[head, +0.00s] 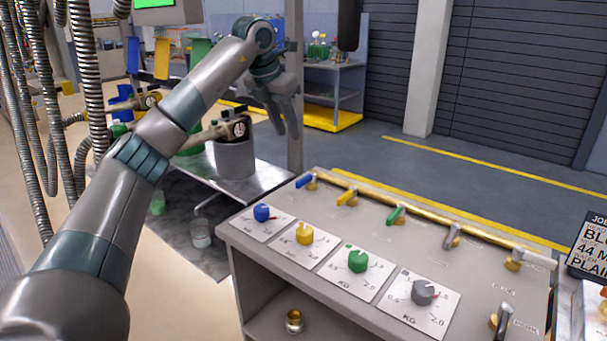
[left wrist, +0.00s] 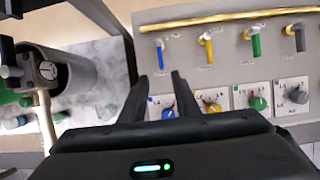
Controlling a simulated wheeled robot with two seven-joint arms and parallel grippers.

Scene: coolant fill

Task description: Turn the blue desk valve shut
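The blue desk valve (head: 304,181) is a small blue lever on a brass fitting at the far left end of the desk's brass pipe. Its handle sticks out from the pipe toward the desk's near side. In the left wrist view the blue lever (left wrist: 160,54) hangs below the pipe, beyond my fingertips. My left gripper (head: 286,130) is in the air above and behind the desk's far left corner, pointing down. Its fingers (left wrist: 161,80) are apart with nothing between them, and clear of the lever. My right gripper is not in view.
Yellow (head: 346,197), green (head: 396,214) and grey (head: 452,236) levers follow along the pipe. A blue knob (head: 262,212) and other coloured knobs sit on dial plates at the desk's near side. A grey pot (head: 235,158) stands on a table left of the desk.

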